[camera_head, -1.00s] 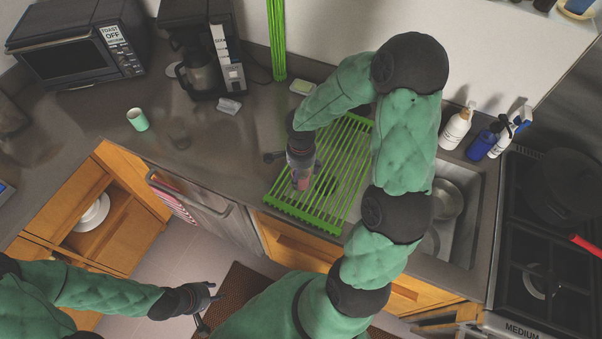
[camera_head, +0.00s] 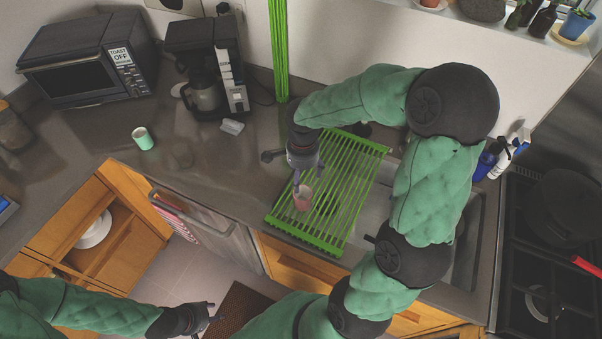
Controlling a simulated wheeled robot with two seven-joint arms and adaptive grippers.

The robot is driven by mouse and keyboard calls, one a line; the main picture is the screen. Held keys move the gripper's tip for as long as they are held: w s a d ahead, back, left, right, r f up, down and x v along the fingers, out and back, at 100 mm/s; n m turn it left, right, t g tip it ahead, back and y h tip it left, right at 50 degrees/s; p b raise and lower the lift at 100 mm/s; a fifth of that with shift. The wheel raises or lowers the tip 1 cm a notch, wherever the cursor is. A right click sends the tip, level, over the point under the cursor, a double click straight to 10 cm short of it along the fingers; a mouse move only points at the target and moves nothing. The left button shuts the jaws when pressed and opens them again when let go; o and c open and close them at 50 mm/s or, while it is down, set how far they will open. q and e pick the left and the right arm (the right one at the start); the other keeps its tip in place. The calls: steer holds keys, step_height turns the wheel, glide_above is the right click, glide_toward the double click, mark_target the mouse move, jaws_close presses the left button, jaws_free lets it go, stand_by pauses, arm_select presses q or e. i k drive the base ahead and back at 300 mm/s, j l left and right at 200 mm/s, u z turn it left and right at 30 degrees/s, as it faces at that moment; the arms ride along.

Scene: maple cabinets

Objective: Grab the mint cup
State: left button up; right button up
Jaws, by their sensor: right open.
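The mint cup (camera_head: 143,138) stands on the dark counter at the left, in front of the coffee maker, with nothing touching it. My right gripper (camera_head: 299,180) points down over the green slatted rack (camera_head: 352,190), well to the right of the mint cup. It is open. A pinkish cup (camera_head: 303,198) is on the rack just below its fingers; I cannot tell whether they touch it. My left gripper (camera_head: 207,318) is low in the view, over the floor in front of the cabinets, and its jaw state is unclear.
A coffee maker (camera_head: 207,75) and a toaster oven (camera_head: 85,62) stand at the back left. A small whitish block (camera_head: 232,127) lies near the coffee maker. The sink and stove (camera_head: 545,260) are at the right. Counter around the mint cup is mostly clear.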

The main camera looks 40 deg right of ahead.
mark_target(143, 139)
steer(key=i+j+u, duration=0.1)
steer(key=i+j, duration=0.25)
steer(key=i+j+u, duration=0.1)
steer(key=i+j, duration=0.15)
steer(key=i, duration=0.25)
steer(key=i+j+u, duration=0.1)
steer(key=i+j, duration=0.4)
steer(key=i, duration=0.35)
steer(key=j+u, duration=0.05)
